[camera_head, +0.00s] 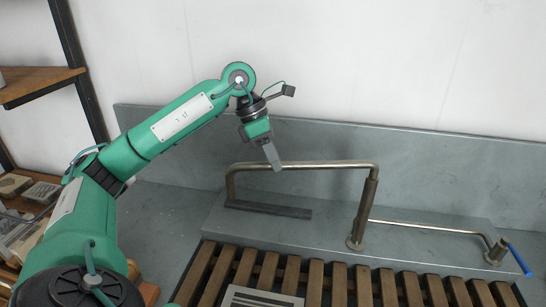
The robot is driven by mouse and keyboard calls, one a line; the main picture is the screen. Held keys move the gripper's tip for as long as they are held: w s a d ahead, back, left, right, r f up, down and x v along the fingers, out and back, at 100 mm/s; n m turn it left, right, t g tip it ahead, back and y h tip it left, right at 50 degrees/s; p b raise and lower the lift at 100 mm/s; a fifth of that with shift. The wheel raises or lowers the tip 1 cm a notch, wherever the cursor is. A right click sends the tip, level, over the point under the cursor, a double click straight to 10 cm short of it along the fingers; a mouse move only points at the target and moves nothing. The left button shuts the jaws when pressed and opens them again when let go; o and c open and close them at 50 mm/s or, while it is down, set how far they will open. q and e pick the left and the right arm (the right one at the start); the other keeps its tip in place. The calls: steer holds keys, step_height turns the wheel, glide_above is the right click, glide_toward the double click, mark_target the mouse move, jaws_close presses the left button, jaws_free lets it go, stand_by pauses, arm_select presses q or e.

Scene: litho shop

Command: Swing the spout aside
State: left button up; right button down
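The spout (325,165) is a bent metal pipe. It runs level to the left from the top of an upright post (364,215), and its free end bends down at the left. My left gripper (275,162) points down at the level part of the spout, towards its left end. Its grey fingertips overlap the pipe in the picture. The fingers line up as one piece, so I cannot tell whether they are open, shut or touching the pipe. My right gripper is not in view.
A thin metal rod (425,227) runs right from the post to a short fitting with a blue-handled lever (519,260). A dark flat bar (268,209) lies below the spout on the grey ledge (300,232). A wooden slatted rack (340,284) fills the front. Shelves (38,80) stand at left.

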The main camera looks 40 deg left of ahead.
arm_select(q)
steer(key=o, duration=0.4)
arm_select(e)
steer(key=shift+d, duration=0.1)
arm_select(q)
steer(key=shift+a+r, duration=0.1)
steer(key=shift+r, duration=0.2)
steer(key=v, duration=1.3)
steer(key=shift+s, duration=0.1)
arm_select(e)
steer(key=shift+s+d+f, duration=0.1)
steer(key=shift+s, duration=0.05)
